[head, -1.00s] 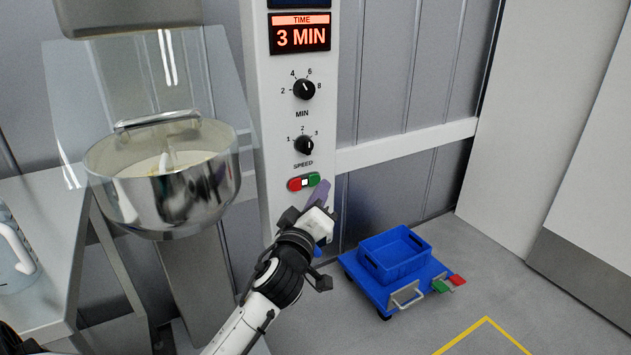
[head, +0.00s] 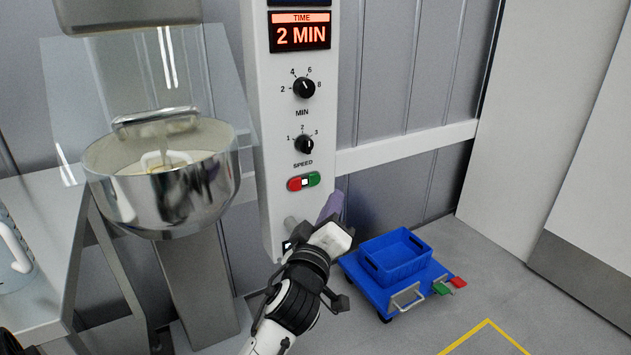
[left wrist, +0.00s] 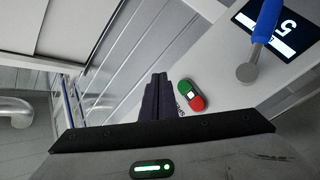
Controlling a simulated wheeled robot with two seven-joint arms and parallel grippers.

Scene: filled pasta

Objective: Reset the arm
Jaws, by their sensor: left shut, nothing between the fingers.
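My left gripper (head: 331,207) is shut and empty, with its purple-grey fingers pointing up in the head view. It stands in front of the white control panel's lower part, below and to the right of the red and green buttons (head: 303,182), apart from them. In the left wrist view the shut fingers (left wrist: 158,97) show beside the same buttons (left wrist: 191,95). The control panel (head: 275,120) shows "2 MIN" on its time display (head: 300,36). My right gripper is not in view.
A steel mixer bowl (head: 165,190) under a clear guard stands at the left, next to a table (head: 45,290). A blue crate (head: 395,262) sits on a blue cart at the right of my arm. The floor in front of the cart is clear, with yellow tape (head: 488,322).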

